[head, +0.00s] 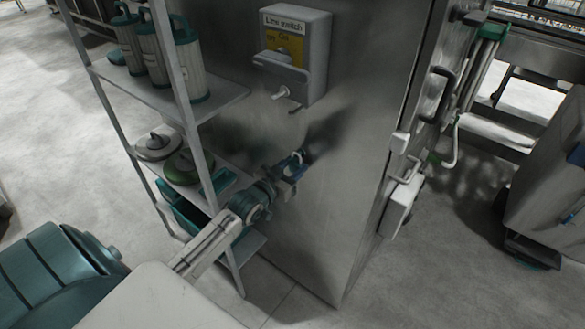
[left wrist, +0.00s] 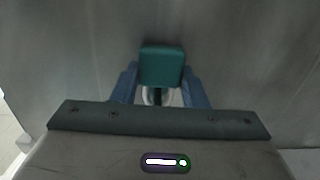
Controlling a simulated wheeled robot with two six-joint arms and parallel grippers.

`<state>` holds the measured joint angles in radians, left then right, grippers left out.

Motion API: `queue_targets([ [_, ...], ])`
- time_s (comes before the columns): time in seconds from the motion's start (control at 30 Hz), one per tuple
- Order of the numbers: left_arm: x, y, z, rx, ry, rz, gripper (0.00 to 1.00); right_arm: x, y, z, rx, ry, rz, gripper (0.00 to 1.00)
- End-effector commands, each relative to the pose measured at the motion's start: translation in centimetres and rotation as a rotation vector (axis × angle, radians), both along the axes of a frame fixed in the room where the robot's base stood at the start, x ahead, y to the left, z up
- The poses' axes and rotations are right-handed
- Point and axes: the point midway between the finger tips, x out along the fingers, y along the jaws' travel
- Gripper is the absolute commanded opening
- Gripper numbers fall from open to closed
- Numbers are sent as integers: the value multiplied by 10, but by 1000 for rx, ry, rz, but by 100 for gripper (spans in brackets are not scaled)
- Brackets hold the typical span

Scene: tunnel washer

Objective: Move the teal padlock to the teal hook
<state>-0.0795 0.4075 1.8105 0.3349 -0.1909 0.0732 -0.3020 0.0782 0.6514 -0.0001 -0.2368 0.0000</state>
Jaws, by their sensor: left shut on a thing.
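The teal padlock (left wrist: 162,66) shows in the left wrist view as a teal block between my two blue fingers. Below it in that view, toward the wrist, are a dark stem and a pale ring-like part, partly hidden. My left gripper (head: 294,166) is shut on the padlock, close in front of the steel cabinet wall in the head view. I cannot tell from the views whether the padlock touches the wall. In the head view the padlock is too small to make out. I cannot make out the teal hook in either view. My right gripper is not in view.
A grey line switch box (head: 297,48) with a yellow label is fixed to the steel cabinet (head: 330,210), above my gripper. A shelf rack (head: 217,100) with teal-lidded canisters stands left. A grey bin (head: 548,190) stands right.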

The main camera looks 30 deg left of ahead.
Motion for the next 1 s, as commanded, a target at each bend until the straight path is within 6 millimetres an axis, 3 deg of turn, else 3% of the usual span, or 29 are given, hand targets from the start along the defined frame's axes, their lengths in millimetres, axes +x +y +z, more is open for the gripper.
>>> queue_targets([
  [0.37, 0, 0, 0, 0, -1, 0, 15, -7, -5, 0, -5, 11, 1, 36],
  [0.4, 0, 0, 0, 0, -1, 0, 42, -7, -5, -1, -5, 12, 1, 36],
  [0.53, 0, 0, 0, 0, -1, 0, 65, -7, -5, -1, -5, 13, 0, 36],
  [0.87, -2, 0, 1, 2, 1, 0, 65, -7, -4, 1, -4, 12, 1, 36],
  [1.0, -15, 2, 2, 3, 2, 1, 65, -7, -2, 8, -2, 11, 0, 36],
])
